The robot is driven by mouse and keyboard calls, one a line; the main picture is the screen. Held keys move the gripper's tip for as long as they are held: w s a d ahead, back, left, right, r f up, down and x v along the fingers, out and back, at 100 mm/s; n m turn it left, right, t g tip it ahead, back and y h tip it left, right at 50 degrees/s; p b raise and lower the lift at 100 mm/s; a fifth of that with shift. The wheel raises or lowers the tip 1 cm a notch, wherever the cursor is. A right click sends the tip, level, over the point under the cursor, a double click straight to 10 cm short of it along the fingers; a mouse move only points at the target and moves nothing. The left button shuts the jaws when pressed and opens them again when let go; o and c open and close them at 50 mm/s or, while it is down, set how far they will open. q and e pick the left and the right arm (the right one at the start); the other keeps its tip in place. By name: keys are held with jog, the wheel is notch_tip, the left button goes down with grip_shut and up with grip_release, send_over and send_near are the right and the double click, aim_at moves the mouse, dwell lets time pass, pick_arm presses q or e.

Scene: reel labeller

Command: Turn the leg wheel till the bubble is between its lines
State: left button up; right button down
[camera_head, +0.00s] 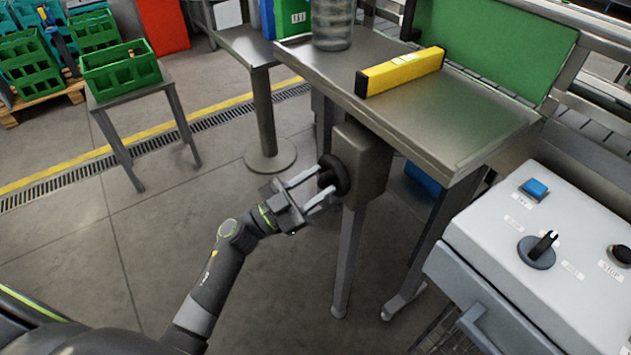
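The leg wheel (340,173) is a dark round handwheel on the side of a grey box (366,160) under the steel table. My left gripper (328,183) is at the wheel, its two pale fingers apart and their tips at its rim. Whether they grip it or only stand around it I cannot tell. A yellow spirit level (388,75) lies on the table top (445,115). Its small vial window (408,59) faces up, but the bubble and lines are too small to read. My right gripper is not in view.
A clear cylinder (332,25) stands at the table's back left, and a green panel (495,40) behind the table. A white control box (540,250) with a blue button and black knob stands at right. Green crates (120,70) are at left.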

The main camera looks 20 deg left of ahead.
pick_arm(q)
jog(key=shift+c, duration=0.2)
grip_shut()
jog(key=shift+m, duration=0.4)
jog(key=m+g+h+p, duration=0.1)
jog(key=m+g, duration=0.1)
jog(key=m, duration=0.1)
jog(key=shift+r+m, duration=0.1)
jog(key=shift+m, duration=0.3)
jog(key=m+g+p, duration=0.1)
jog(key=m, duration=0.2)
jog(key=shift+m, duration=0.3)
jog(key=m+g+p, duration=0.1)
jog(key=m+g, duration=0.1)
jog(key=m, duration=0.1)
jog(key=shift+m, duration=0.4)
jog(key=shift+a+m+g+y, duration=0.1)
jog(key=shift+m+g+y, duration=0.25)
jog(key=shift+m, duration=0.95)
